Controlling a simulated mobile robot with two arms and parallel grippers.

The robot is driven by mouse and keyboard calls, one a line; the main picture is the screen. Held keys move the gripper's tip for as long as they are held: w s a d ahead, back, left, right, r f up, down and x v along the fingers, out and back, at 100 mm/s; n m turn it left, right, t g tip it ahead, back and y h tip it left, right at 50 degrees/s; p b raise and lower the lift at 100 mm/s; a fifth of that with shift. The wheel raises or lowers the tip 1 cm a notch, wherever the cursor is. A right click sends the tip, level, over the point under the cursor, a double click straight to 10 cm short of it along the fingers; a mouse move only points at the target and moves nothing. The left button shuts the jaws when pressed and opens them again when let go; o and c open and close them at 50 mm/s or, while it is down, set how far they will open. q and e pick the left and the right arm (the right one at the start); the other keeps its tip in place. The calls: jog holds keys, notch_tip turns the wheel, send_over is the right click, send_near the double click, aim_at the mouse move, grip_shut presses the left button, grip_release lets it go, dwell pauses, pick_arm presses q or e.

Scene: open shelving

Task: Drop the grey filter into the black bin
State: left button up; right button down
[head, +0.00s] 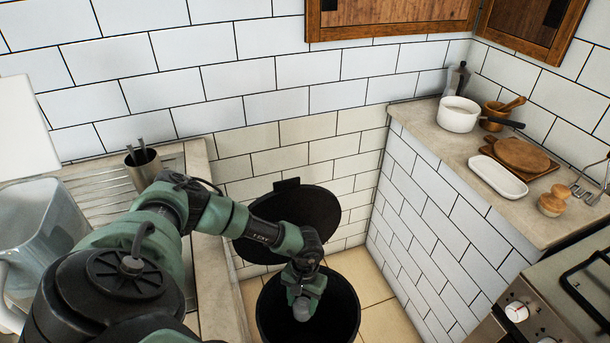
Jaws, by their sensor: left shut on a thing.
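The black bin (345,317) stands on the tiled floor in the corner between the counters, with its round lid (318,212) tipped up open behind it. My left arm reaches in from the left, and my left gripper (302,297) points down over the bin's opening. It is shut on a small grey thing, which I take to be the grey filter (301,312). The gripper and wrist hide most of it, and I cannot tell how far it is below the rim. My right gripper is not in view.
A counter on the right holds a white pot (458,114), a white dish (497,177), a wooden board (521,155) and a stove (550,300) in front. On the left are a metal cup (143,168) and a clear pitcher (40,235). Wooden cabinets (390,17) hang above.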

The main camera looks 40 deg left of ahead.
pick_arm(q)
jog(key=o, duration=1.5)
jog(key=r, duration=0.5)
jog(key=w+r, duration=0.1)
jog(key=r, duration=0.1)
jog(key=shift+a+r, duration=0.1)
jog(key=shift+r, duration=0.3)
